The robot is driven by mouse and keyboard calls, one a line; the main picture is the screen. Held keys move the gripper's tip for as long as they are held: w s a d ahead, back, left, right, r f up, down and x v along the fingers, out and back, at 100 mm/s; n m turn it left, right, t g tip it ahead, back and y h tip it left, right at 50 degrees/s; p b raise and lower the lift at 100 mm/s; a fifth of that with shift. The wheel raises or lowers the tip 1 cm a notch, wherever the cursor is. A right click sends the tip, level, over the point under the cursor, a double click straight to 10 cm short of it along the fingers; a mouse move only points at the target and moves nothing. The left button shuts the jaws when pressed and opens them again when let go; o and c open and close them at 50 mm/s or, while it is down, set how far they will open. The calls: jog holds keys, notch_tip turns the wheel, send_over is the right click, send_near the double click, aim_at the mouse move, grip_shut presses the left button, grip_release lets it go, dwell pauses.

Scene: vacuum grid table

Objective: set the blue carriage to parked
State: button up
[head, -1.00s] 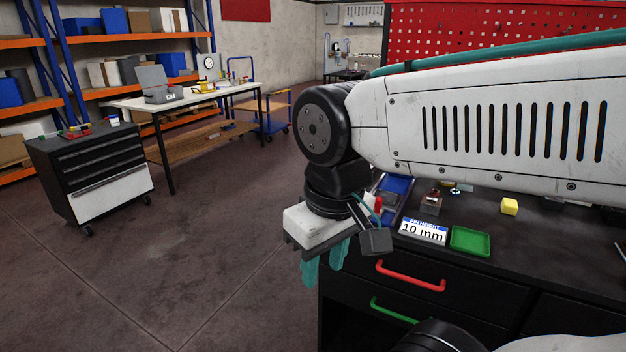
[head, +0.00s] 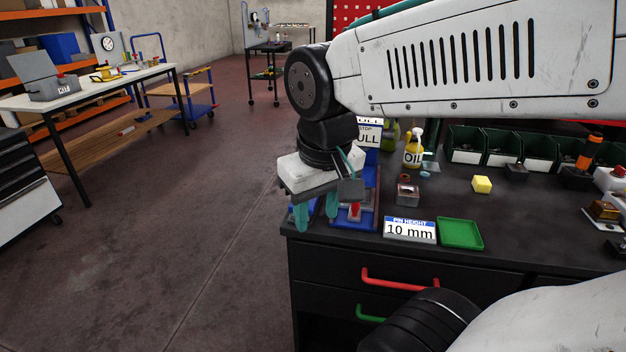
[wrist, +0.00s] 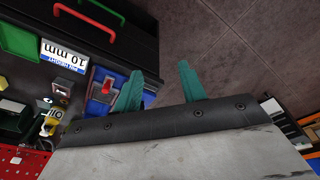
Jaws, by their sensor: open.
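A blue fixture (head: 367,218) with a red knob (head: 355,209) stands at the left end of the dark bench, partly hidden behind my gripper. I cannot clearly tell the blue carriage from the rest of this fixture. In the wrist view the blue fixture (wrist: 96,108) and red knob (wrist: 108,85) lie left of and partly behind the left finger. My gripper (head: 316,212) points down with teal fingers apart and nothing between them, near the fixture's left side. In the wrist view the fingers (wrist: 159,72) are apart, with floor between them.
A "10 mm" sign (head: 409,230) and a green tray (head: 461,234) sit at the bench front. A small metal block (head: 407,195), an oil bottle (head: 413,150) and a yellow cube (head: 482,185) stand behind. Open floor lies left of the bench.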

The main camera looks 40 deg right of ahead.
jog(key=w+d+f+m+t+h, duration=0.1)
jog(key=w+d+f+m, duration=0.2)
jog(key=w+d, duration=0.55)
jog(key=w+d+f+m+t+h, duration=0.1)
jog(key=w+d+f+m, duration=0.3)
jog(key=w, duration=0.8)
jog(key=shift+n, duration=0.5)
jog(key=x, duration=0.3)
jog(key=d+x, duration=0.1)
jog(key=x, duration=0.2)
jog(key=shift+w+r, duration=0.1)
jog(key=shift+w+d+f, duration=0.2)
jog(key=shift+f, duration=0.4)
grip_shut()
